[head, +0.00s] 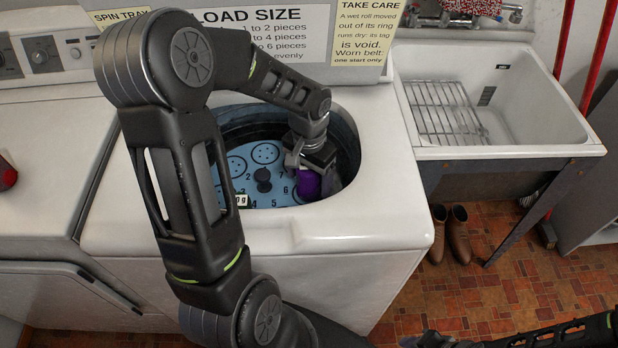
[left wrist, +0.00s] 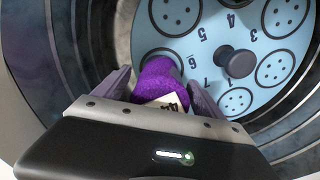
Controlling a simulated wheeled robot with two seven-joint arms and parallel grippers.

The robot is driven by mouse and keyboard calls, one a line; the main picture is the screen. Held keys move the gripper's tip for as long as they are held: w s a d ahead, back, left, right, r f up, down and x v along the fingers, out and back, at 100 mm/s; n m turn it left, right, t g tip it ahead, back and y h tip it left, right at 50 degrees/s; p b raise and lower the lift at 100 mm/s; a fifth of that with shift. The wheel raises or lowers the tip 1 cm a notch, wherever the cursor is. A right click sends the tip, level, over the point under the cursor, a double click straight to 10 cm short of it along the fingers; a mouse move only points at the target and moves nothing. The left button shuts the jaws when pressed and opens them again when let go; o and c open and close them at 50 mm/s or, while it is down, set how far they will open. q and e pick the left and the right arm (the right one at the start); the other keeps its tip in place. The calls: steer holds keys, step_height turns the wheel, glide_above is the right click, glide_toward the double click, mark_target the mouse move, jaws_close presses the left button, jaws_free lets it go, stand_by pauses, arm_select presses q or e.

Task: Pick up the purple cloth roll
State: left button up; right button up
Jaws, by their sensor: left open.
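The purple cloth roll (head: 308,184) stands inside the washer tub on the blue numbered tray (head: 258,193), towards its right side. In the left wrist view the roll (left wrist: 158,78) shows between the fingers, with a white tag with dark print on its near side. My left gripper (head: 308,165) reaches down into the tub from above. In the left wrist view the left gripper (left wrist: 155,92) is open, one finger on each side of the roll. Whether the fingers touch it cannot be told. The roll's lower part is hidden.
The tub's rim (head: 335,213) surrounds the gripper closely. The tray has a dark centre knob (head: 263,177) and ringed places with numbers. A white sink (head: 500,105) with a wire rack stands at the right. Brown shoes (head: 458,233) are on the tiled floor. My right arm shows at the lower right.

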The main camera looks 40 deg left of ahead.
arm_select(q)
jaws_close()
stand_by(0.9)
